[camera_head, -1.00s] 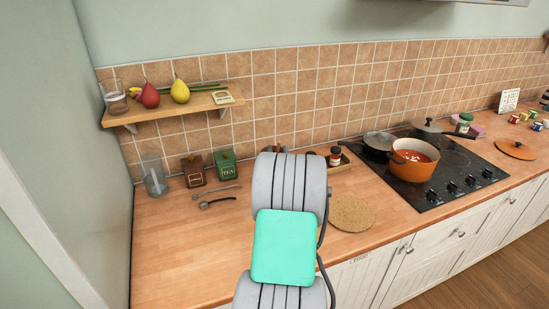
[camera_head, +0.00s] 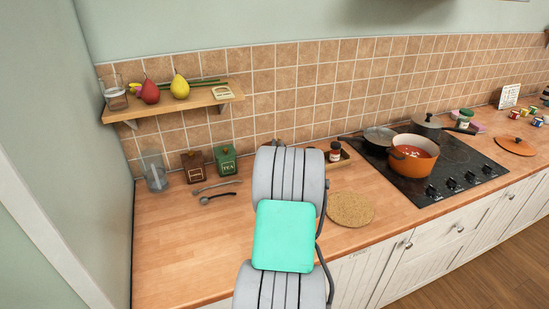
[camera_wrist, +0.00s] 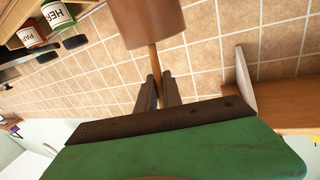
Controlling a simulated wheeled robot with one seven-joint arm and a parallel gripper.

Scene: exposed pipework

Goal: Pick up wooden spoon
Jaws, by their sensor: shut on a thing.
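In the wrist view a thin wooden handle, taken as the wooden spoon's (camera_wrist: 153,58), runs from between my fingertips to a brown cylindrical container (camera_wrist: 147,20) at the top edge. My gripper (camera_wrist: 158,90) is shut on the end of this handle. The spoon's other end is hidden, so I cannot tell how deep it sits in the container. In the head view my arm covers the spoon, the container and my gripper.
Spice jars (camera_wrist: 56,18) are close by at upper left in the wrist view. In the head view, a cork mat (camera_head: 351,208), an orange pot (camera_head: 413,156) on the hob and a TEA tin (camera_head: 225,160) surround my arm.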

